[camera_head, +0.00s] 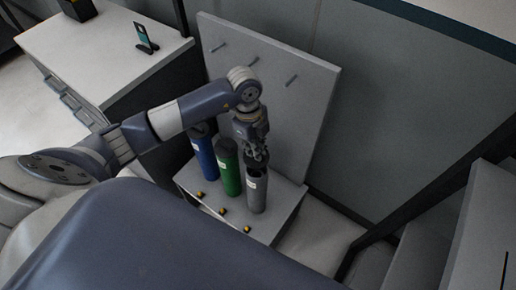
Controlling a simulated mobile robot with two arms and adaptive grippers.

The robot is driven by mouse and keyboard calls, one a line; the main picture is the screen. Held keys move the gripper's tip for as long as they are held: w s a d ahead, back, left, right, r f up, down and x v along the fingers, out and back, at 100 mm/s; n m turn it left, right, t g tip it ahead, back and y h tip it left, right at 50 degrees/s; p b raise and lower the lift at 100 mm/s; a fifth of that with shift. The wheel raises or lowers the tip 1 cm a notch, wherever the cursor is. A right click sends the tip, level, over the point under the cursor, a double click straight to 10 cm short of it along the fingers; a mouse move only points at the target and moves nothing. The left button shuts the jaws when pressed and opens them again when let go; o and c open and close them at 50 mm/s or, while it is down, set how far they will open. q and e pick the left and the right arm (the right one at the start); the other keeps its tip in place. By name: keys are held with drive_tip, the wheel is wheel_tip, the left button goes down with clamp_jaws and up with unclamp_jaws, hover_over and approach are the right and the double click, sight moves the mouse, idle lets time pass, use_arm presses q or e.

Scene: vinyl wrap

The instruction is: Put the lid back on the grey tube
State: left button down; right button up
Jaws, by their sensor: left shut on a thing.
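The grey tube (257,192) stands upright at the right end of a row of tubes on a low white stand, with a small white label on its side. Its top looks dark. My left gripper (258,155) points down just above and behind the top of the grey tube. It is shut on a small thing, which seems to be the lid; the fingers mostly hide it. I cannot tell whether the lid touches the tube. My right gripper is not in view.
A green tube (228,168) and a blue tube (203,155) stand left of the grey one. Small black-and-yellow pieces (222,211) lie along the stand's (274,222) front. A white pegged panel (290,110) rises behind. A white-topped cabinet (100,50) is at upper left.

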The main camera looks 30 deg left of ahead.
use_arm(q)
drive_tip(key=shift+f+b, duration=0.3)
drive_tip(key=shift+f, duration=0.25)
drive_tip(key=shift+f+b, duration=0.35)
drive_tip(key=shift+d+f+b, duration=0.1)
drive_tip(key=shift+f+b, duration=0.7)
drive_tip(key=shift+f, duration=0.05)
drive_tip(key=shift+f+b, duration=0.45)
drive_tip(key=shift+f, duration=0.65)
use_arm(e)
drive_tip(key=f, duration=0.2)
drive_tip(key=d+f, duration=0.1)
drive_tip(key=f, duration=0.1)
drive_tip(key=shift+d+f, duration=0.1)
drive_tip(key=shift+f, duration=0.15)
use_arm(q)
drive_tip(key=shift+r, duration=0.1)
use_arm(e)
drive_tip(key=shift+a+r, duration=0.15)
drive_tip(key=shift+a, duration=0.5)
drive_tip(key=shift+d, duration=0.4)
